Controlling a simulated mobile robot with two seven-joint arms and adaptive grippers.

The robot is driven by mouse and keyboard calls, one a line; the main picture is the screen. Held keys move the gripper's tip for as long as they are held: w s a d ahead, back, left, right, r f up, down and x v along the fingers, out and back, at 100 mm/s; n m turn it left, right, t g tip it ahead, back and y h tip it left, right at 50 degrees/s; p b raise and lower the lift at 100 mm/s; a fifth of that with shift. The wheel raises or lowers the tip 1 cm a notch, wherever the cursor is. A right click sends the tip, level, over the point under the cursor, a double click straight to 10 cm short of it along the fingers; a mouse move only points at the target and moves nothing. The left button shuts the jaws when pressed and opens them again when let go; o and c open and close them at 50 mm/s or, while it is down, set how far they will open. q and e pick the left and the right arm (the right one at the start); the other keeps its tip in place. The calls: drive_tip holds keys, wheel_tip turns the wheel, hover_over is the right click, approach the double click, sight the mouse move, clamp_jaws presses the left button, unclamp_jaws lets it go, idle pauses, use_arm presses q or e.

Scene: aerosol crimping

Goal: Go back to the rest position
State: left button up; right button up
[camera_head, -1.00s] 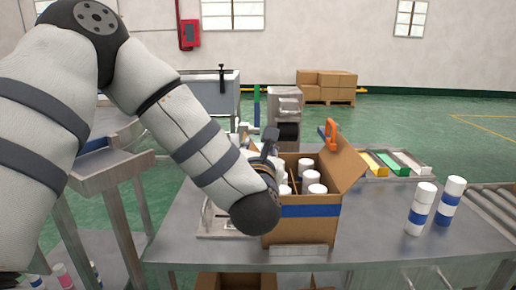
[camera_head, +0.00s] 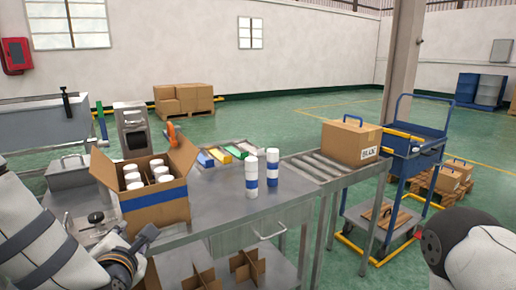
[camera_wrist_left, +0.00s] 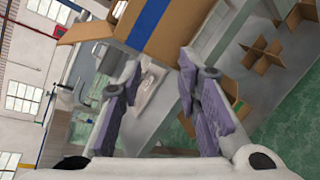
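My left gripper (camera_head: 150,238) is at the lower left of the head view, in front of the open carton. In the left wrist view my left gripper (camera_wrist_left: 165,110) has its two purple-padded fingers wide apart with nothing between them. The cardboard carton (camera_head: 155,208) with a blue band holds several white cans and stands on the steel table; its side also shows in the wrist view (camera_wrist_left: 165,30), beyond the fingers and apart from them. Part of my right arm (camera_head: 465,245) shows at the lower right; its gripper is out of view.
Two white cans with blue bands (camera_head: 251,176) stand on the steel table (camera_head: 215,215). A roller conveyor (camera_head: 318,168) carries a closed box (camera_head: 350,142). A blue cart (camera_head: 410,150) stands to its right. Cardboard dividers (camera_head: 247,268) lie on the lower shelf.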

use_arm(q)
drive_tip(key=s+d+f+m+g+h, duration=0.25)
drive_tip(key=s+f+m, duration=0.4)
drive_tip(key=f, duration=0.35)
drive_tip(key=s+d+f+m+g+h, duration=0.15)
drive_tip(key=s+f+m+g, duration=0.25)
drive_tip(key=s+f+m, duration=0.45)
drive_tip(key=s+f+m+g, duration=0.3)
drive_tip(key=s+m, duration=0.1)
drive_tip(key=s, duration=0.4)
drive_tip(key=s+f+m+g, duration=0.3)
drive_tip(key=s+m, duration=0.2)
drive_tip(key=s, duration=0.3)
drive_tip(key=s+f+m+g+h, duration=0.1)
drive_tip(key=s+f+m+g, duration=0.2)
drive_tip(key=s, duration=0.4)
drive_tip(key=shift+s+a+f+m, duration=0.15)
drive_tip(key=shift+s+a+m, duration=0.2)
drive_tip(key=shift+m, duration=0.45)
use_arm(e)
drive_tip(key=shift+w+a, duration=0.25)
drive_tip(key=shift+w, duration=0.15)
